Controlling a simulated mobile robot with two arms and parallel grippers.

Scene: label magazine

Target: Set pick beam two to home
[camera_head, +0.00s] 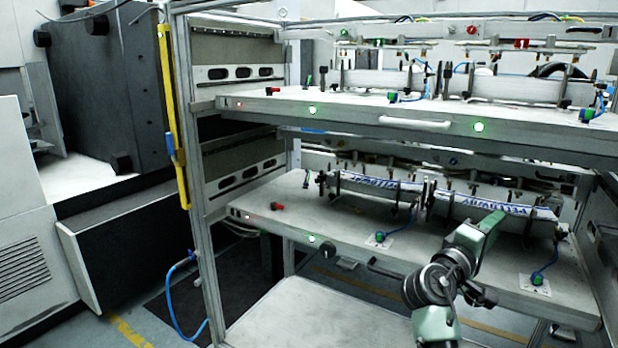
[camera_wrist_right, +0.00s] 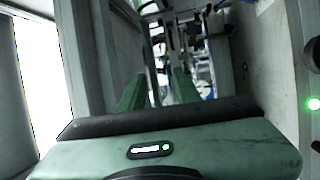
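The lower shelf (camera_head: 330,216) carries two long beams with label strips, a left one (camera_head: 378,187) and a right one (camera_head: 495,214). The upper shelf (camera_head: 380,109) carries similar beams, a left one (camera_head: 375,82) and a right one (camera_head: 515,88). No number marking pick beam two is readable. My right gripper (camera_head: 491,222) is at the front of the lower right beam and partly covers it. In the right wrist view its two green fingers (camera_wrist_right: 158,90) stand apart, with nothing clearly held between them. Contact with the beam cannot be told. My left gripper is out of view.
Green knobs with blue hoses stand on the lower shelf, one left (camera_head: 380,237) and one right (camera_head: 537,279) of my arm. The upper shelf's front handle (camera_head: 415,122) is above. A frame post (camera_head: 190,150) with a yellow bar stands at left.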

